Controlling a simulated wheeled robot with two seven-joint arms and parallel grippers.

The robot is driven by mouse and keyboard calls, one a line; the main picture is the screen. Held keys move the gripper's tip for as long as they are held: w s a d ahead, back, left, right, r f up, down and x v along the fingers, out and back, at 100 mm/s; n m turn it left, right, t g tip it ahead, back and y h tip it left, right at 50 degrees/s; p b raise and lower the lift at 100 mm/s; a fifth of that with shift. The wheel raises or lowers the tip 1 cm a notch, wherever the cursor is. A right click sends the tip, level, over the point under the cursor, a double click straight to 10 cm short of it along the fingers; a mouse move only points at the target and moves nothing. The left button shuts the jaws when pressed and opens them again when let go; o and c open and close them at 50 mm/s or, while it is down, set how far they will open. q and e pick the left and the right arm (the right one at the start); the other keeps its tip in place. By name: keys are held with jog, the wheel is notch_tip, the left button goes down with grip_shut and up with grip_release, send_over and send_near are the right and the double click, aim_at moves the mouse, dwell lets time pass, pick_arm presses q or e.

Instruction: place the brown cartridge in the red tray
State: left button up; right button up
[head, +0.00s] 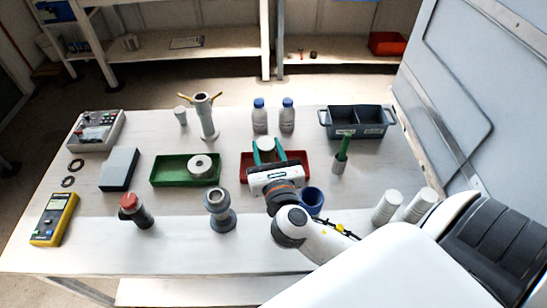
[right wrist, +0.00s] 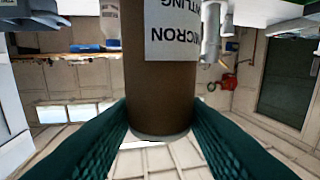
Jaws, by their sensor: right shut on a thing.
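The brown cartridge (right wrist: 160,80) fills the middle of the right wrist view, with a white label and a pale end. My right gripper (right wrist: 162,118) is shut on it, one teal finger on each side. In the head view my right gripper (head: 267,156) is over the red tray (head: 304,156), and the cartridge's pale end (head: 266,144) shows between the fingers. The gripper hides most of the cartridge and the tray's middle. I cannot tell whether the cartridge touches the tray floor. My left gripper is not in view.
A green tray (head: 164,179) holding a pale ring stands left of the red tray. Two blue-capped bottles (head: 260,118) stand behind it. A blue cup (head: 312,199) and a green-handled tool in a holder (head: 340,160) are to the right. A grey flanged part (head: 219,212) stands in front.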

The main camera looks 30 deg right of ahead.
jog(key=w+d+r+m+g+h+p, duration=0.1)
jog(key=w+d+r+m+g+h, duration=0.25)
jog(key=w+d+h, duration=0.2)
notch_tip(320, 180, down, 11)
jog(key=shift+a+m, duration=0.15)
jog(key=shift+m, duration=0.3)
jog(key=o, duration=1.3)
jog(key=shift+s, duration=0.1)
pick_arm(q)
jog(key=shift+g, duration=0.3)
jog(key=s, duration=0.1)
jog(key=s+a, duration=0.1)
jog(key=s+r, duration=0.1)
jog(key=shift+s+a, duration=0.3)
